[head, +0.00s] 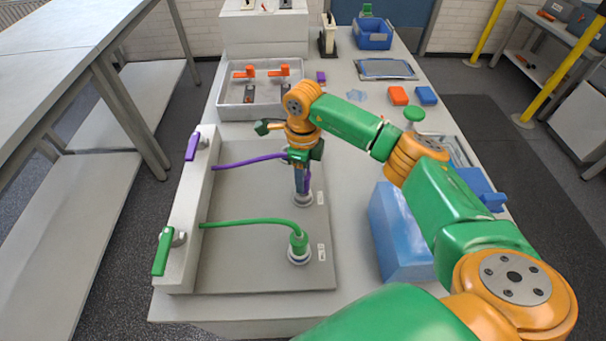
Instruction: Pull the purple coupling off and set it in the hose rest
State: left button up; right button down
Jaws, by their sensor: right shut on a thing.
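My right gripper (302,177) points down over the rear port (303,199) on the grey plate. It is shut on the purple coupling (306,183), which stands upright and is largely hidden by the fingers. I cannot tell whether the coupling is seated on the port or just above it. The purple hose (245,161) runs from the pale manifold block on the left to the gripper. My left gripper is not in view. I cannot make out which thing is the hose rest.
A green hose (250,223) ends in a green coupling (298,241) on the front port. Purple (191,147) and green (161,252) valve handles stand on the manifold (187,215). A blue box (398,240) stands right of the plate. A grey tray (230,111) lies behind.

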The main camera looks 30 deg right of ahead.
jog(key=shift+f+b, duration=0.3)
jog(key=shift+f, duration=0.1)
jog(key=shift+f+b, duration=0.5)
jog(key=shift+f, duration=0.05)
